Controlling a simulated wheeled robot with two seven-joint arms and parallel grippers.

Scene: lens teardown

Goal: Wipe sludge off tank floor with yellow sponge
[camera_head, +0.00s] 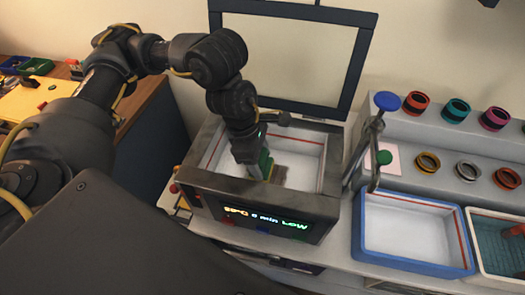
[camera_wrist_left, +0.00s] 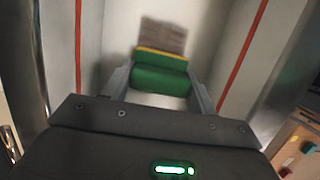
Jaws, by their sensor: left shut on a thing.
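My left gripper (camera_head: 257,170) reaches down into the open tank (camera_head: 228,184) and is shut on the sponge. The sponge (camera_wrist_left: 160,75) is green with a yellow layer along its far edge; in the head view it shows as a small green and yellow piece (camera_head: 266,163), partly hidden by the gripper. The sludge (camera_wrist_left: 163,36) is a brown, streaky patch on the pale tank floor, just beyond the sponge in the wrist view. In the head view the sludge (camera_head: 281,174) lies right beside the sponge. I cannot tell whether the sponge presses on the floor. My right gripper is not in view.
The tank's framed lid (camera_head: 355,65) stands raised behind it. A red line runs around the inner walls.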

